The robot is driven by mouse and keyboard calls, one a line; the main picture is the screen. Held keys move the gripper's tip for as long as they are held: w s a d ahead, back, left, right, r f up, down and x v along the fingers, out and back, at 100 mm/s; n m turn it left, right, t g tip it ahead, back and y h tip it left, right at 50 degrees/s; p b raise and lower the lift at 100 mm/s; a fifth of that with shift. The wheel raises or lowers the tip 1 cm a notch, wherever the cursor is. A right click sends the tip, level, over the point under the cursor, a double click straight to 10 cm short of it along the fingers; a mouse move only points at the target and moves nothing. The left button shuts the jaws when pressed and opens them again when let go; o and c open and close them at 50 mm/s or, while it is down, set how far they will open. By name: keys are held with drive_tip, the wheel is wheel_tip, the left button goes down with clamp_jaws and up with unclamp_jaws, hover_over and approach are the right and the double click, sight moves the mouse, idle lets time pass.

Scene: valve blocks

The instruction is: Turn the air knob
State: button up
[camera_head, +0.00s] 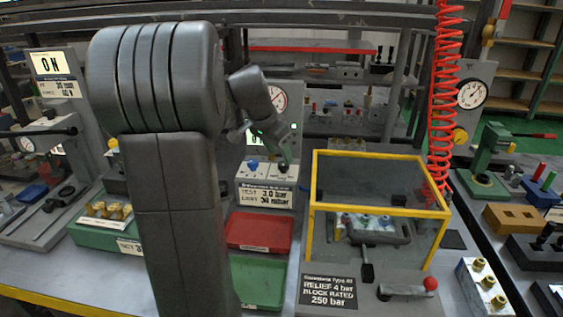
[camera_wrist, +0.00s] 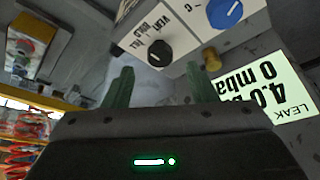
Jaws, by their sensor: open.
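A pale control box (camera_head: 266,185) stands on the bench in the middle of the head view. It carries a blue knob (camera_head: 253,165) on the left and a black knob (camera_head: 283,168) on the right. In the wrist view the blue knob (camera_wrist: 225,13) is at the top right and the black knob (camera_wrist: 159,53) lies between and beyond the fingers, beside inverted lettering that seems to include HOLD. I cannot read which knob is marked air. My gripper (camera_wrist: 161,86) is open and empty, its green fingers apart from both knobs. In the head view my gripper (camera_head: 277,148) is just above the box.
A lit leak display (camera_wrist: 276,92) and a brass fitting (camera_wrist: 211,60) are close to my right finger in the wrist view. A yellow-framed clear guard (camera_head: 375,180) stands right of the box. A red tray (camera_head: 259,233) lies before it. A red coiled hose (camera_head: 441,100) hangs at right.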

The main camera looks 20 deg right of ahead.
sight(284, 163)
drive_tip(key=shift+x, duration=1.85)
drive_tip(key=c, duration=1)
drive_tip(key=n+p, duration=0.1)
drive_tip(key=n, duration=0.1)
drive_tip(key=n+t+p, duration=0.1)
drive_tip(key=n, duration=0.1)
drive_tip(key=shift+s+d+r+t+y, duration=0.2)
drive_tip(key=shift+t+y, duration=0.1)
drive_tip(key=shift+y, duration=0.1)
drive_tip(key=shift+f+n+t+y+p, duration=0.1)
drive_tip(key=shift+n+t+y+p, duration=0.2)
drive_tip(key=shift+n+p, duration=0.65)
drive_tip(key=shift+f+n+t+y+p, duration=0.15)
drive_tip(key=shift+n+y+p, duration=0.25)
drive_tip(key=shift+n, duration=1.05)
drive_tip(key=shift+r, duration=0.1)
